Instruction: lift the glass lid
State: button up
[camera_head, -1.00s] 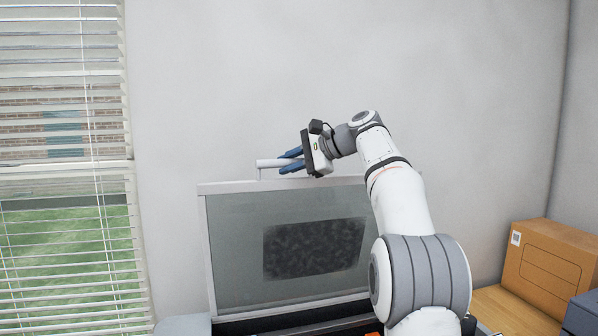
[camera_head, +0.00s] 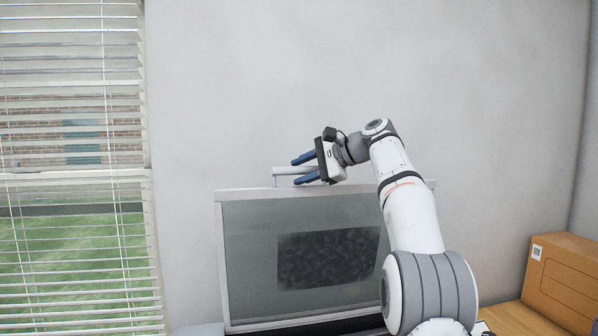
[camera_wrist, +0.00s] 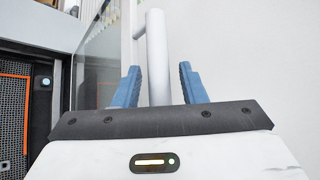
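The glass lid (camera_head: 245,245) stands raised, nearly upright, in the head view, a grey pane in a pale frame. Its white bar handle (camera_head: 283,171) runs along the top edge. My gripper (camera_head: 299,169) is at the handle, with one blue finger above it and one below. In the wrist view the handle (camera_wrist: 157,55) lies between the two spread fingers, with a gap on each side. The gripper is open. The lid's right edge is partly hidden behind my arm.
A cardboard box (camera_head: 562,280) stands on the wooden surface (camera_head: 510,319) at the right. A window with blinds (camera_head: 75,240) is at the left. A plain wall (camera_head: 450,80) is behind the lid. The wrist view shows a dark bed with orange lines (camera_wrist: 14,115) at the left.

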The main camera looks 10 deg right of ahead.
jog(key=v, duration=0.7)
jog(key=shift+s+d+r, duration=0.1)
jog(key=shift+s+d, duration=0.05)
jog(key=shift+d, duration=0.25)
jog(key=s+a+f+n+g+h+b, duration=0.1)
jog(key=s+a+f+n+h+b, duration=0.15)
jog(key=s+f, duration=0.6)
jog(key=s+a+f+n+g+h+b, duration=0.15)
jog(key=s+a+f+h, duration=0.35)
jog(key=f, duration=0.6)
jog(key=s+d+f+n+h+b, duration=0.1)
jog(key=s+f+n, duration=0.2)
jog(key=s+f, duration=0.5)
jog(key=s+f+n+g+h+b, duration=0.1)
jog(key=s+f+n+b, duration=0.1)
jog(key=s+f, duration=0.6)
jog(key=s+d+f+n+g+h+b, duration=0.1)
jog(key=s+f+n, duration=0.2)
jog(key=s+f, duration=0.6)
jog(key=shift+s+d+f+n, duration=0.1)
jog(key=shift+d+f+n, duration=0.2)
jog(key=shift+f, duration=0.15)
